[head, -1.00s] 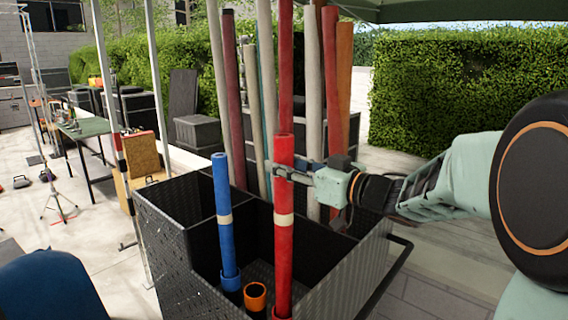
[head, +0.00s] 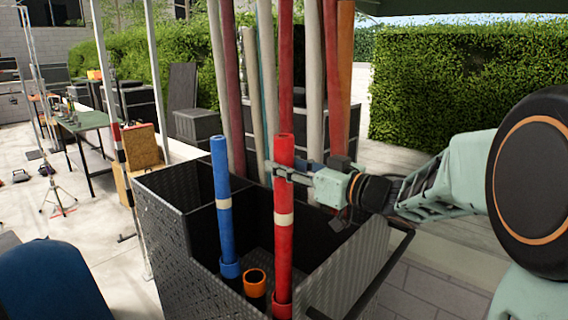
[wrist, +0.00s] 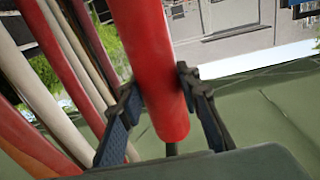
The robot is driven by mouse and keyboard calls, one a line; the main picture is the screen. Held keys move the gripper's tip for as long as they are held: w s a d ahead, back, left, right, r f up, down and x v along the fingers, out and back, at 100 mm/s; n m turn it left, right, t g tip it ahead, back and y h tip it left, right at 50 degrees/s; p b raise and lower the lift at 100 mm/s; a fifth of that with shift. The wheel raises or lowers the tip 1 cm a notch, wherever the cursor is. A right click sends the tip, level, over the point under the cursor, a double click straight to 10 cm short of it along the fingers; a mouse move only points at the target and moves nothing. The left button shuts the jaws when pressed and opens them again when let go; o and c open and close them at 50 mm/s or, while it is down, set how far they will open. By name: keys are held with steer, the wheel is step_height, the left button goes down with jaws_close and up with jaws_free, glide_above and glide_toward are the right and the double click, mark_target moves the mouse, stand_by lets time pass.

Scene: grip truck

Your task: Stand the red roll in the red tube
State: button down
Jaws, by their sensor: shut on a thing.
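The red roll (head: 284,190) stands upright, with a cream band partway down. My gripper (head: 286,172) is shut on its upper part from the right. In the wrist view the red roll (wrist: 150,60) passes between the two fingers of my gripper (wrist: 158,88). The red tube (head: 282,303) shows as a wider red collar at the bottom of the head view. The roll's lower end meets this collar and appears to be inside it; how deep is hidden.
A blue roll (head: 222,180) stands in a blue tube (head: 230,267). An empty orange-rimmed tube (head: 255,278) is between it and the red tube. They are in a dark divided cart (head: 180,240). Several tall rolls (head: 315,90) stand behind.

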mark_target(291, 187)
steer(key=shift+f+b, duration=1.2)
steer(key=shift+f, duration=1.2)
steer(key=c, duration=1.4)
jaws_free()
steer(key=shift+o, duration=0.2)
steer(key=shift+f, duration=0.1)
